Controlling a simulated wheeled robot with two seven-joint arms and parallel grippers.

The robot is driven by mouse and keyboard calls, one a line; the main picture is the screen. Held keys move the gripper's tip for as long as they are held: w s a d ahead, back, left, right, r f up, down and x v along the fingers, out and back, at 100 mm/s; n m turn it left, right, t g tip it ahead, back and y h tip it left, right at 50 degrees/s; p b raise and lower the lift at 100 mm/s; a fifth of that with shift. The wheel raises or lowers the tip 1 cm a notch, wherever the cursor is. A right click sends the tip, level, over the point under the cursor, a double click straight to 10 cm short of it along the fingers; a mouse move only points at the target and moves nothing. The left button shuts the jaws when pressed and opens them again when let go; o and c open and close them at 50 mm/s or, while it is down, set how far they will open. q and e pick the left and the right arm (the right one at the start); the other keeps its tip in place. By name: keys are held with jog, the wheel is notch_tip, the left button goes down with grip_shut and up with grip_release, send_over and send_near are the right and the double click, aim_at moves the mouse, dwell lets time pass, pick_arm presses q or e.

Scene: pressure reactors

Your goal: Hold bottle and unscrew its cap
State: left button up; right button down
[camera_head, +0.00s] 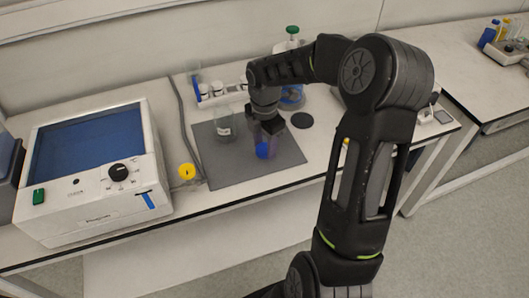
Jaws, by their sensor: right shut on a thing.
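The bottle (273,146) is a small, see-through, purple-tinted shape over the grey mat (240,172). A round blue cap (262,150) shows at its front side. Whether the cap is still threaded on is too small to tell. My right gripper (267,131) points down from above and is shut on the bottle; its fingers hide the bottle's upper part. I cannot tell whether the bottle touches the mat. My left gripper is not in view.
A clear beaker (224,130) stands on the mat left of my gripper. A yellow-topped item (187,171) sits beside the mat, near a white instrument (95,175). Behind are a rack of white-capped vials (218,90), a green-capped bottle (292,38) and a dark disc (301,120).

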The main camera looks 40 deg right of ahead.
aim_at(265, 148)
jog(key=shift+f, duration=1.75)
jog(key=shift+f, duration=0.2)
jog(key=c, duration=0.7)
grip_release()
jog(key=shift+r, duration=0.1)
jog(key=shift+c, duration=0.2)
notch_tip(265, 148, up, 12)
jog(key=shift+r, duration=0.15)
jog(key=shift+s, duration=0.1)
